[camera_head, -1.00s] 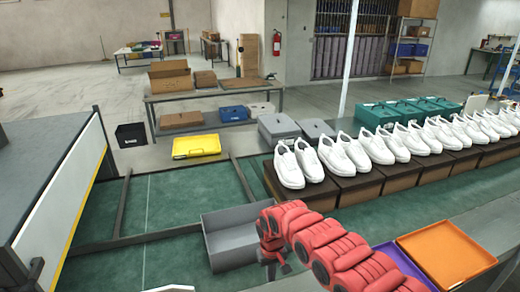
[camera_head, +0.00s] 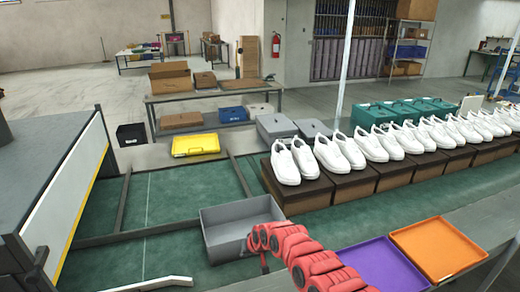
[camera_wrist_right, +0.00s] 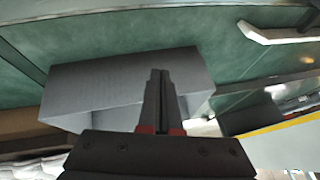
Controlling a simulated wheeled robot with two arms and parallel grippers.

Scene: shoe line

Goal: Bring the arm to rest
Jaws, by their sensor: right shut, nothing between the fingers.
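My right arm, red and jointed (camera_head: 300,258), comes in from the bottom of the head view. Its gripper (camera_head: 264,264) points down beside the near right corner of an open grey bin (camera_head: 226,248), partly hidden by the arm. In the right wrist view the dark fingers of the right gripper (camera_wrist_right: 160,75) are together with nothing between them. The grey bin (camera_wrist_right: 90,85) lies beyond them there; whether they touch it I cannot tell. My left gripper is not in view.
A purple tray (camera_head: 383,267) and an orange tray (camera_head: 438,250) lie right of the arm. White shoes (camera_head: 340,153) stand in a row on brown boxes behind. A yellow tray (camera_head: 196,145) is farther back. Green surface (camera_head: 190,190) left of the bin is mostly clear.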

